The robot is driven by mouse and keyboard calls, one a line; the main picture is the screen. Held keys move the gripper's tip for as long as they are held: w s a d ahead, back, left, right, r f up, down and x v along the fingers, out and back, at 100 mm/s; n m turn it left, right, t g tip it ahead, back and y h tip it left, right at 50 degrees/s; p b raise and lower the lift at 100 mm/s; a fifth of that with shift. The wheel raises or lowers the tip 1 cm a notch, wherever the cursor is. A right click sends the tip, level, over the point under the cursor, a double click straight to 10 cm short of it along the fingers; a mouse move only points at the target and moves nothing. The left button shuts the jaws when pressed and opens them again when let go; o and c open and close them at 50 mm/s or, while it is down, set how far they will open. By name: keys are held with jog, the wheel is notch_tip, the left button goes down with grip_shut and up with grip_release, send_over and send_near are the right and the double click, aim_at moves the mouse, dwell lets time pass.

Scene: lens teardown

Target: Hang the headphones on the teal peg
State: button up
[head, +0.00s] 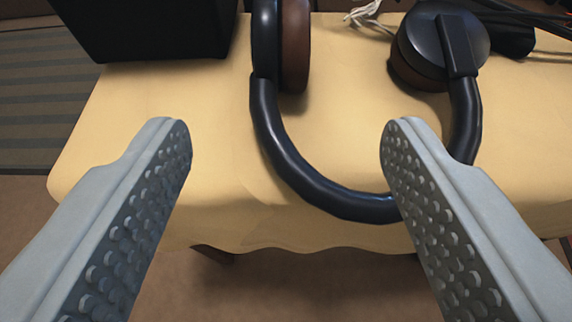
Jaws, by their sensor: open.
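The black headphones (300,172) lie on a table with a yellow cloth. Their curved headband faces me near the table's front edge, and their two ear cups with brown pads point away to the back. My gripper (287,135) is open and empty, with its two grey studded fingers wide apart. The headband's curve shows between the fingers, and the right finger covers part of its right side. I cannot tell how far above the headband the fingers are. The teal peg is not in view.
The yellow-covered table (140,110) has free room at its left front. A black box (145,25) stands at the back left. Pale string (362,12) and dark cables (540,14) lie at the back. A striped rug (40,95) is on the floor at left.

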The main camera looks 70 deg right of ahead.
jog(key=shift+s+a+r, duration=0.2)
jog(key=shift+a, duration=0.25)
jog(key=a+r+n+t+y, duration=0.3)
jog(key=a+r+t, duration=0.3)
jog(key=r, duration=0.6)
jog(key=a+r+n+t+y, duration=0.35)
jog(key=a+r, duration=0.55)
jog(key=r, duration=0.4)
jog(key=s+a+r+n+t+y, duration=0.1)
jog(key=s+a+r+n+y, duration=0.1)
jog(key=s+r, duration=0.3)
jog(key=s+a+r+n+t+y, duration=0.1)
jog(key=s+a+r+n+y, duration=0.1)
jog(key=s+a+r, duration=0.3)
jog(key=s+a+r+n+t+y, duration=0.1)
jog(key=s+a+r+n+y, duration=0.1)
jog(key=s, duration=0.9)
notch_tip(320, 180, up, 3)
jog(key=shift+a+r+n, duration=0.1)
jog(key=shift+a+n, duration=0.45)
jog(key=shift+a, duration=0.55)
